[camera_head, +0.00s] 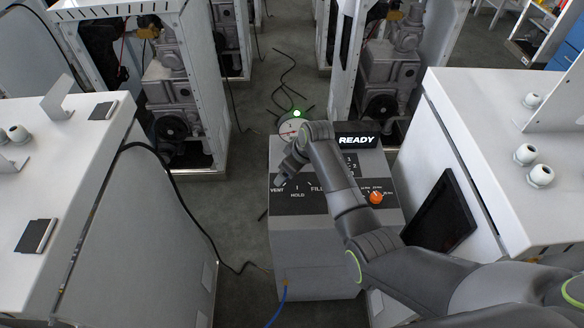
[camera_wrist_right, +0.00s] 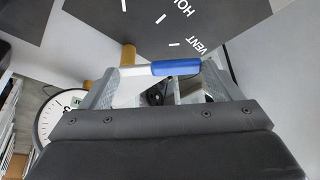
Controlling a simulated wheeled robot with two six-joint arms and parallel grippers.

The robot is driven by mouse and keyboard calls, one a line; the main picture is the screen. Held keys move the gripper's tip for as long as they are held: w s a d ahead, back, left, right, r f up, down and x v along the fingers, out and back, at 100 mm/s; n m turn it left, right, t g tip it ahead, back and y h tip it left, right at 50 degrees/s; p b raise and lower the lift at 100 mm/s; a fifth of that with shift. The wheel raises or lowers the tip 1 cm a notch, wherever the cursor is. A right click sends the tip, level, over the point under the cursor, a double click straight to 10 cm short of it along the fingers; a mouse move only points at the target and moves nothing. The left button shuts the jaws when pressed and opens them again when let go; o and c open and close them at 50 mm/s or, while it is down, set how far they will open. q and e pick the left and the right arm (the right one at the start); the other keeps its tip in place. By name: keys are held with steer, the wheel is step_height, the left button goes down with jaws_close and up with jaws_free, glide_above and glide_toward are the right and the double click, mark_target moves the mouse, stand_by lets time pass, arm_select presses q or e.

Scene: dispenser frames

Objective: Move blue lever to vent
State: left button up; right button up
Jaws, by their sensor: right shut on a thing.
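The dispenser panel (camera_head: 330,185) carries a VENT, HOLD and FILL scale. In the head view my right gripper (camera_head: 281,178) is over its left side by the VENT label and hides the lever. In the right wrist view the blue lever (camera_wrist_right: 178,67) has a blue handle on a silver shaft and lies across between the fingers of my right gripper (camera_wrist_right: 162,88), which is shut on it. The handle's blue end is just below the VENT label (camera_wrist_right: 207,45). My left gripper is not in view.
A round gauge (camera_head: 291,128), a lit green lamp (camera_head: 296,113) and a READY display (camera_head: 356,141) are at the panel's back. An orange knob (camera_head: 376,197) is on its right. White cabinets (camera_head: 135,220) flank both sides. A blue hose (camera_head: 280,305) hangs at the front.

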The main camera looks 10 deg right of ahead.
steer(key=o, duration=1.3)
steer(key=shift+c, duration=0.2)
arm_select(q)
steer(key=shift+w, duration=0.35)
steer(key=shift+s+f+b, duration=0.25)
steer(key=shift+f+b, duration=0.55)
arm_select(e)
steer(key=v, duration=1.7)
steer(key=shift+r, duration=0.25)
